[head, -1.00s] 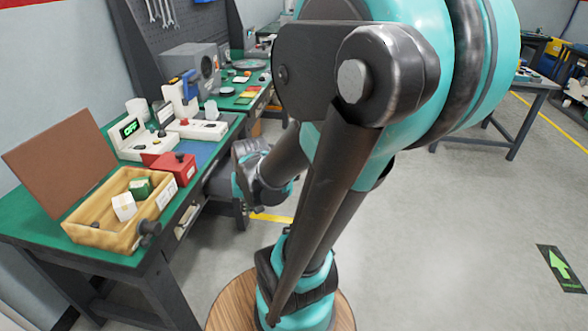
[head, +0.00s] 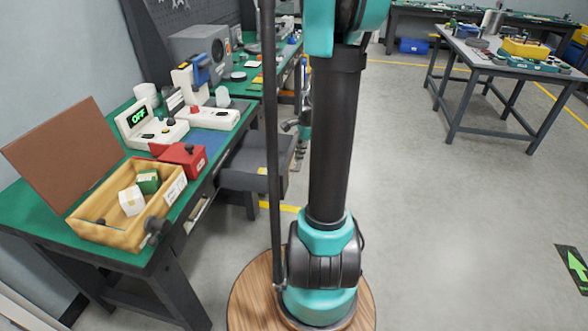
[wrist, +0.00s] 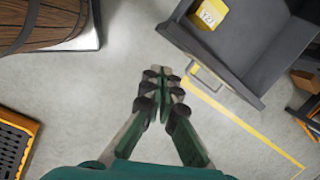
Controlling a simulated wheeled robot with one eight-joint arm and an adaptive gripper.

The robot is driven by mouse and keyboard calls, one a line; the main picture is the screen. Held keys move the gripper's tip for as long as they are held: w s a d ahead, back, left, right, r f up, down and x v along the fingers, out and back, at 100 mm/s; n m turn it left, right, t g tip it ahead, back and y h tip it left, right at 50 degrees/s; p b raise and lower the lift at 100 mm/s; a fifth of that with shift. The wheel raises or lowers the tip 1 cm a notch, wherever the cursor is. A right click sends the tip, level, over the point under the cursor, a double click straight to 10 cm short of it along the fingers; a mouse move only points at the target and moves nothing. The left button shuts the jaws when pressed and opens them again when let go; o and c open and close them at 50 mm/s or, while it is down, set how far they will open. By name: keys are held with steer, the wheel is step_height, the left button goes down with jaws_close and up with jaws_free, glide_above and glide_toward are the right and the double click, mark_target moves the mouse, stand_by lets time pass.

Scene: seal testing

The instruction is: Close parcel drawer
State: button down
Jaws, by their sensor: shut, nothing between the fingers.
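The parcel drawer (head: 258,150) is a dark grey drawer pulled out from under the green-topped bench in the head view. In the wrist view the drawer (wrist: 262,82) fills the upper right, with a pale bar handle (wrist: 208,82) on its front. A yellow parcel (wrist: 208,14) with a label lies inside it. My gripper (wrist: 161,72) is shut and empty, just left of the handle in the wrist picture, with a gap of floor showing between them. In the head view the gripper is small, near the drawer's right side, and its fingers are hard to make out.
The bench holds a wooden box (head: 110,236) with two small parcels, a red block (head: 187,160) and a tester reading OFF (head: 150,132). An orange-rimmed crate (wrist: 14,140) is at lower left in the wrist view. The floor (head: 430,230) to the right is clear.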

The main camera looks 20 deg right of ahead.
steer(key=w+d+f+m, duration=0.2)
steer(key=w+d+m, duration=0.1)
steer(key=d+m, duration=0.2)
steer(key=w+a+f, duration=0.3)
steer(key=a+f, duration=0.2)
steer(key=f, duration=0.4)
steer(key=shift+a+y, duration=0.15)
steer(key=shift+y, duration=0.25)
steer(key=shift+w+f, duration=0.1)
steer(key=w+a, duration=0.7)
steer(key=a, duration=0.3)
steer(key=w+a, duration=0.6)
steer(key=a, duration=0.4)
steer(key=shift+w+a, duration=0.25)
steer(key=shift+w, duration=0.15)
